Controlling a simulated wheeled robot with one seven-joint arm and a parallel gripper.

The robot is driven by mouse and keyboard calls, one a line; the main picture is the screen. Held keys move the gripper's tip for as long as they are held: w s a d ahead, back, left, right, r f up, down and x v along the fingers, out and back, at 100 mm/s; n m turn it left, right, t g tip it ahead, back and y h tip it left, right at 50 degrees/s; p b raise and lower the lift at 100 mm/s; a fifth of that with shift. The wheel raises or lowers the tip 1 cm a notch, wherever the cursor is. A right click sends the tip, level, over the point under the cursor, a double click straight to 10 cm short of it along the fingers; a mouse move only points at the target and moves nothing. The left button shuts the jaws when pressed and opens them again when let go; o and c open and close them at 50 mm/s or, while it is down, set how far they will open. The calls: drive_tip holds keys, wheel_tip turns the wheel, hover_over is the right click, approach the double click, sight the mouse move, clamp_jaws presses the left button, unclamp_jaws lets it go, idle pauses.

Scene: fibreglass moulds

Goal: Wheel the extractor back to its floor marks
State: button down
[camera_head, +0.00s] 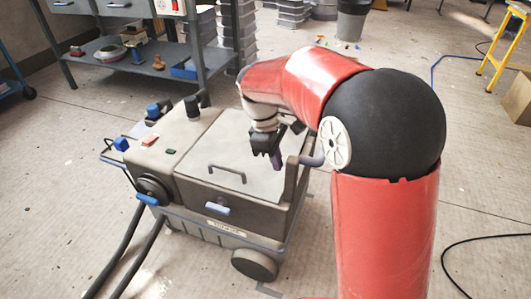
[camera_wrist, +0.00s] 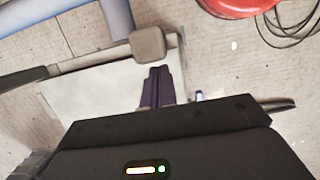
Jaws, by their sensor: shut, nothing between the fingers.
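The extractor (camera_head: 225,170) is a grey wheeled box with a flat lid, black hoses and dark wheels. It stands left of centre in the head view. A blue-grey bar end (camera_head: 313,161) shows at its right edge, partly hidden by my arm. My gripper (camera_head: 277,161) is above the right part of the lid, beside that edge. Its purple fingers (camera_wrist: 158,86) are together and empty in the wrist view. A blue-grey bar (camera_wrist: 117,18) and a brown-grey block (camera_wrist: 148,44) lie beyond the fingertips. A grey angled floor mark (camera_head: 268,291) shows near the extractor's front wheel.
A workbench (camera_head: 140,70) with tools on its shelf stands behind the extractor. Stacked grey trays (camera_head: 237,40) and a dark bin (camera_head: 352,20) are at the back. A yellow stand (camera_head: 497,55), a cardboard box (camera_head: 518,98) and a black cable (camera_head: 460,250) lie right. Floor between is mostly clear.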

drive_tip(key=shift+s+d, duration=0.1)
drive_tip(key=shift+d, duration=0.15)
drive_tip(key=s+d+p, duration=0.1)
drive_tip(key=s+d, duration=0.5)
drive_tip(key=d, duration=1.1)
drive_tip(key=s+d+p, duration=0.1)
drive_tip(key=s+d, duration=0.5)
drive_tip(key=d, duration=1.2)
drive_tip(key=s+d, duration=0.7)
drive_tip(key=d, duration=1)
drive_tip(key=shift+d+r+p, duration=0.15)
drive_tip(key=shift+d+p, duration=0.1)
drive_tip(key=shift+p, duration=0.15)
